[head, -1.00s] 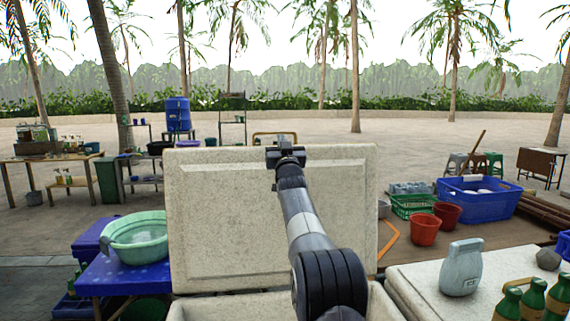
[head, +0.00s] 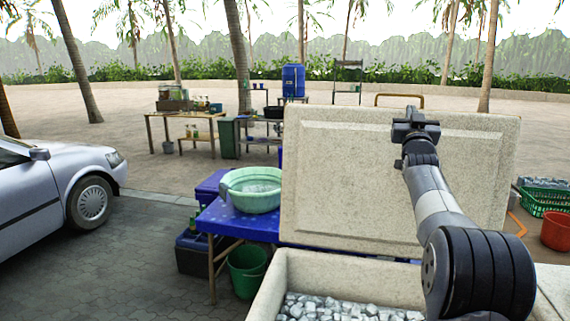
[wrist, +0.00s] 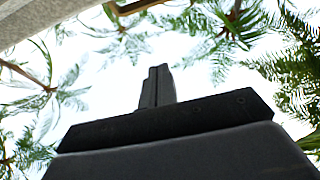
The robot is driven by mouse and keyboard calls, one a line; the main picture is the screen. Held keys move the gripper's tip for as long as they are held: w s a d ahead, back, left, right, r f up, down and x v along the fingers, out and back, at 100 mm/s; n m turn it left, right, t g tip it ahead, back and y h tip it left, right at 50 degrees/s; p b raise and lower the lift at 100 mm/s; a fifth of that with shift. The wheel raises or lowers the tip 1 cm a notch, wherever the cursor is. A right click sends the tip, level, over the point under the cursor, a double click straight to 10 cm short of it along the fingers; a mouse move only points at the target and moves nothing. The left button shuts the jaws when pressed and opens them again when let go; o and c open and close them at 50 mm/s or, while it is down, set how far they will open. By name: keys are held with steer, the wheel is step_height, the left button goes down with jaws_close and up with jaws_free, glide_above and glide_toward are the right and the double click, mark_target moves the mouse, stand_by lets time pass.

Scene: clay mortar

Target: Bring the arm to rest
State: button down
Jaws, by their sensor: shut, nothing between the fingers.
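My gripper (head: 415,118) is at the end of my raised arm, at the right of the head view, in front of the upper part of a pale speckled lid. Its fingers (wrist: 157,88) show in the wrist view, together and empty, pointing up against bright sky and palm fronds. My arm rises from the lower right of the head view.
The upright lid (head: 340,190) stands behind an open chest (head: 262,300) holding grey, ice-like lumps. A green basin (head: 256,200) sits on a blue table (head: 232,224) to the left. A silver car (head: 50,200) stands at far left. Paving between car and table is clear.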

steer(key=w+d+r+p, duration=0.1)
steer(key=w+p, duration=0.4)
steer(key=w, duration=0.1)
steer(key=w+d+r+p, duration=0.1)
steer(key=w+d+p, duration=0.1)
steer(key=w+p, duration=0.2)
steer(key=shift+w+d+r+p, duration=0.3)
steer(key=shift+w+p, duration=0.1)
steer(key=shift+w, duration=0.7)
steer(key=shift+s, duration=0.1)
